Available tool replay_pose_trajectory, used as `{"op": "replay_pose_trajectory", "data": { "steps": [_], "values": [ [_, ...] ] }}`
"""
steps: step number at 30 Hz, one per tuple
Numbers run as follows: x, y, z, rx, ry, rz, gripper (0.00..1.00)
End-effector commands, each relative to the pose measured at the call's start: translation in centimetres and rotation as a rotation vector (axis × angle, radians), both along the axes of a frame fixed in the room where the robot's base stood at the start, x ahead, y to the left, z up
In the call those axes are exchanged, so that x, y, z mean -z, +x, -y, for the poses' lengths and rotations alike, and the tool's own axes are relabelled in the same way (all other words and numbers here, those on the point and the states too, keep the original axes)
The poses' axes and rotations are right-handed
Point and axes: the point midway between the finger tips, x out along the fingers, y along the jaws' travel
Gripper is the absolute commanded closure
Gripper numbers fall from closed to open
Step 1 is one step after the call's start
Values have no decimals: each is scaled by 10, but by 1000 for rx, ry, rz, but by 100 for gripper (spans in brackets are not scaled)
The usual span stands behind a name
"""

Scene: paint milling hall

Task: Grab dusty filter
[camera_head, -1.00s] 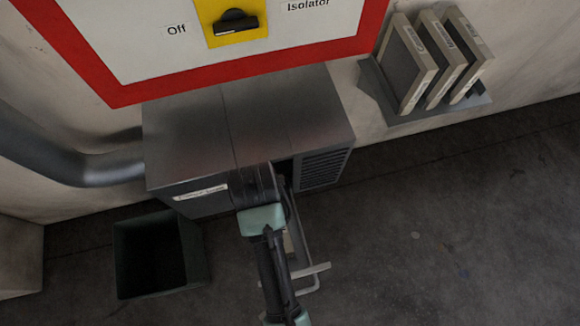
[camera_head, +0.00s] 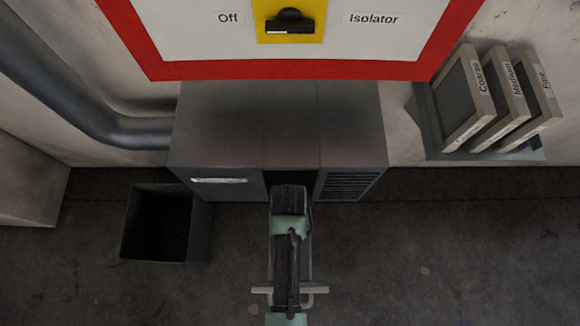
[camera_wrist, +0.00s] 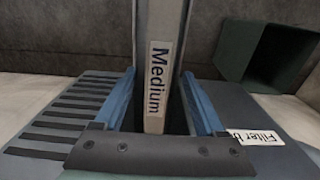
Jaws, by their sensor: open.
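A filter with a pale frame edge labelled "Medium" (camera_wrist: 158,30) stands in the pulled-out part of the metal housing (camera_head: 220,140). Its faces are hardly visible, so dust on it cannot be judged. In the wrist view my gripper (camera_wrist: 158,90) is open, with one blue finger on each side of the filter edge. A gap shows beside the fingers. In the head view my gripper and arm cover the filter at the housing's dark front opening. A pale handle bar (camera_head: 318,290) shows below my arm.
A dark open bin (camera_head: 132,235) stands on the floor at left of the housing. A wall rack (camera_head: 428,125) at right holds filters labelled Coarse, Medium and Fine. A red-framed isolator panel (camera_head: 300,70) overhangs the housing. The floor at right is clear.

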Motion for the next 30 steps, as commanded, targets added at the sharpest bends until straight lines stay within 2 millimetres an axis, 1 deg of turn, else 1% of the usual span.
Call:
{"op": "replay_pose_trajectory", "data": {
  "steps": [1,3,6,8,12,17,18,20,21,23,27,30],
  "values": [
    [8,1,1,1,0,-3,28],
    [18,3,2,1,0,-3,28],
    [31,3,2,1,0,-3,28],
    [37,3,2,1,1,-2,28],
    [42,3,2,1,1,0,28],
    [41,3,2,1,1,0,28],
    [41,3,2,1,1,0,31],
    [41,3,2,1,0,0,42],
    [41,3,2,1,0,0,49],
    [41,3,2,0,0,0,60],
    [41,3,2,0,0,0,85],
    [41,3,2,0,0,0,100]
  ]
}}
